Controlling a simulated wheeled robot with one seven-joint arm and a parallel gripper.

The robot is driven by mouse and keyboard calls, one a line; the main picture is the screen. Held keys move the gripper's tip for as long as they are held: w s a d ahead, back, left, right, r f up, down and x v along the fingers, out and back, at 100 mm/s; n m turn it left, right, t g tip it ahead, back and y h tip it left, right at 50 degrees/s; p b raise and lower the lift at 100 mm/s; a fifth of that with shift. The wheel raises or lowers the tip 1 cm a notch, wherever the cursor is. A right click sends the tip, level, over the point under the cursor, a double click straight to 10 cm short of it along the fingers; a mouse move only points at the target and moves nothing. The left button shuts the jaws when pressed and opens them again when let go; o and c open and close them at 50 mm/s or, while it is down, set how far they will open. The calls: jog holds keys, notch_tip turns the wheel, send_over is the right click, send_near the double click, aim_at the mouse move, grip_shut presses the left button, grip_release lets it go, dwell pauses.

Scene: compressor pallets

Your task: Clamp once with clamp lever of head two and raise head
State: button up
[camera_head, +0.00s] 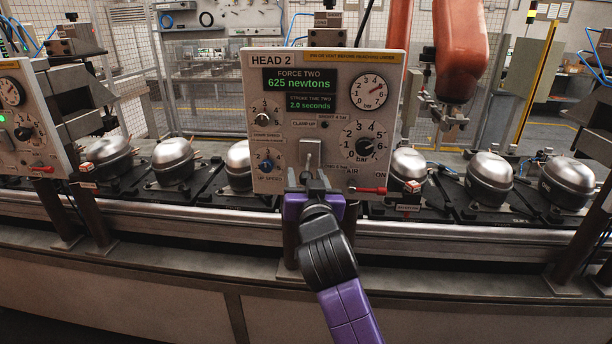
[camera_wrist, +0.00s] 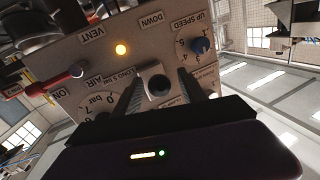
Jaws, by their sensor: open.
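The HEAD 2 panel (camera_head: 222,110) stands upright in the middle of the head view, reading 625 newtons and 2.0 seconds. Its clamp lever (camera_head: 310,150) is a grey lever on a plate at the panel's lower middle. My gripper (camera_head: 315,180) is open in front of the lower part of this lever. In the wrist view the lever's dark round end (camera_wrist: 159,87) lies between the two spread fingers of my gripper (camera_wrist: 160,80). I cannot tell whether either finger touches it. The lamp by CLAMP UP (camera_head: 325,124) looks dark.
A red-handled AIR valve (camera_head: 370,190) sits at the panel's lower right; its red handle shows in the wrist view (camera_wrist: 50,82). An amber lamp (camera_wrist: 120,49) glows near VENT. Compressors (camera_head: 490,177) line the conveyor. Another panel (camera_head: 30,120) stands left, an orange robot arm (camera_head: 462,50) behind.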

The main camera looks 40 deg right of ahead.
grip_shut()
dwell(1.5)
